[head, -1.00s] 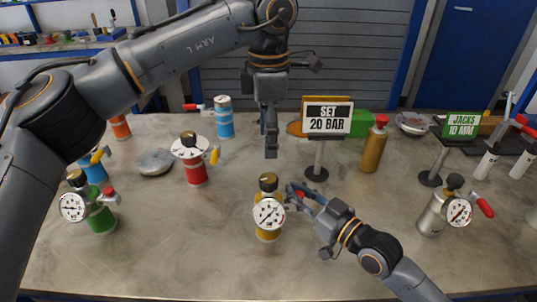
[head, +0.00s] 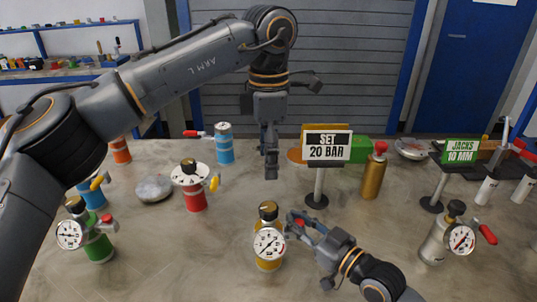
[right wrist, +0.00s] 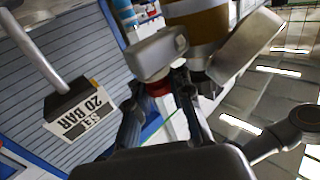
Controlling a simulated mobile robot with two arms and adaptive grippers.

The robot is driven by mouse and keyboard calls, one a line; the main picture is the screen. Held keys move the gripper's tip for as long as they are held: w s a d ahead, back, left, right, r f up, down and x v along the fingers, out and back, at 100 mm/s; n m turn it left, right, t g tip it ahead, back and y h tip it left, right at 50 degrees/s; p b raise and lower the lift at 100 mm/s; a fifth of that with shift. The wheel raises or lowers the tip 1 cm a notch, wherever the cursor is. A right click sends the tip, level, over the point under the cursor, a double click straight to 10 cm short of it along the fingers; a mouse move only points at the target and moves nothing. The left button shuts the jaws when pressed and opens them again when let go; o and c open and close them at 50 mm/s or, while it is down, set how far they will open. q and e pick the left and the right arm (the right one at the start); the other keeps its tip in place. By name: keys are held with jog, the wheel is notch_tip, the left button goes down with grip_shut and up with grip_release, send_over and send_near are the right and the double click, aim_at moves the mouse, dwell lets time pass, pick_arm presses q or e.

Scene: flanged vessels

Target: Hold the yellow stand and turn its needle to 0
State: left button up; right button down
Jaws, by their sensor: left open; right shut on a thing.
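My left gripper (head: 270,172) is open and empty, pointing down, above and behind the stand.
A "SET 20 BAR" sign (head: 327,146) stands behind right. Red (head: 195,198), green (head: 99,247) and blue (head: 224,150) vessels stand to the left, with a grey disc (head: 153,188). A gold cylinder (head: 374,176) and a silver vessel (head: 433,246) stand to the right.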

dwell(0.9)
jog(key=c, duration=1.1)
grip_release()
jog(key=shift+v, duration=6)
